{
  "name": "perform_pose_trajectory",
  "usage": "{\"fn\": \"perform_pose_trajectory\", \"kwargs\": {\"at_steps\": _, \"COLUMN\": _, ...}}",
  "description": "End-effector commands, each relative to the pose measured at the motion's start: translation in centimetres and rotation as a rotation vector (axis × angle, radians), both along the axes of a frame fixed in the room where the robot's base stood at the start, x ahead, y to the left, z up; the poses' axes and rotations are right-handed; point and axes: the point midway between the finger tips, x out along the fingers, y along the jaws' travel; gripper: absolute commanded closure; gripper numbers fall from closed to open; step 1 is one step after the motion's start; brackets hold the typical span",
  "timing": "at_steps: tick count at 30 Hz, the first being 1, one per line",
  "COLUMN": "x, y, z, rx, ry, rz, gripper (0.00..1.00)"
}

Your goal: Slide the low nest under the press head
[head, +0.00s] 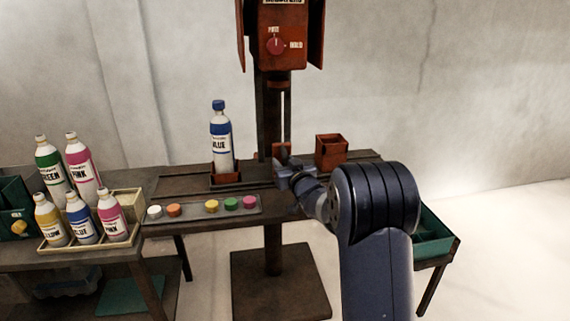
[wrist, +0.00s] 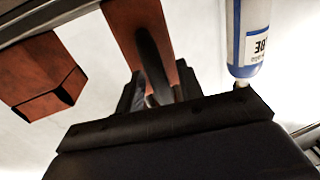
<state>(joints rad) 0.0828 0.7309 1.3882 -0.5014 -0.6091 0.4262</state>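A low red nest (head: 225,178) sits on the rail table, left of the press column, with a blue-capped bottle labelled BLUE (head: 220,140) upright in it. The bottle also shows upside down in the wrist view (wrist: 247,35). The red press head (head: 284,35) is high on the dark column (head: 270,115). My gripper (head: 282,164) is low in front of the column, right of the nest and apart from it. In the wrist view its dark fingers (wrist: 163,90) stand apart before a red upright part with a dark slot or bar (wrist: 130,25). No held object shows.
A taller open red box (head: 331,151) stands right of the column and shows in the wrist view (wrist: 42,85). A tray of coloured pucks (head: 200,213) lies in front. A crate of several bottles (head: 88,240) is at left, a green bin (head: 432,238) at right.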

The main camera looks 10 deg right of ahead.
Motion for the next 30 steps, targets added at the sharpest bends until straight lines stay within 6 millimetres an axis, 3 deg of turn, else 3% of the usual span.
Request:
{"fn": "perform_pose_trajectory", "kwargs": {"at_steps": 3, "x": -0.02, "y": 0.00, "z": -0.02, "rx": 0.000, "ry": 0.000, "rz": 0.000, "gripper": 0.65}}
{"fn": "perform_pose_trajectory", "kwargs": {"at_steps": 16, "x": -0.04, "y": -0.03, "z": -0.02, "rx": 0.000, "ry": 0.000, "rz": 0.000, "gripper": 1.00}}
{"fn": "perform_pose_trajectory", "kwargs": {"at_steps": 30, "x": -0.04, "y": -0.26, "z": 0.00, "rx": 0.000, "ry": 0.001, "rz": -0.001, "gripper": 1.00}}
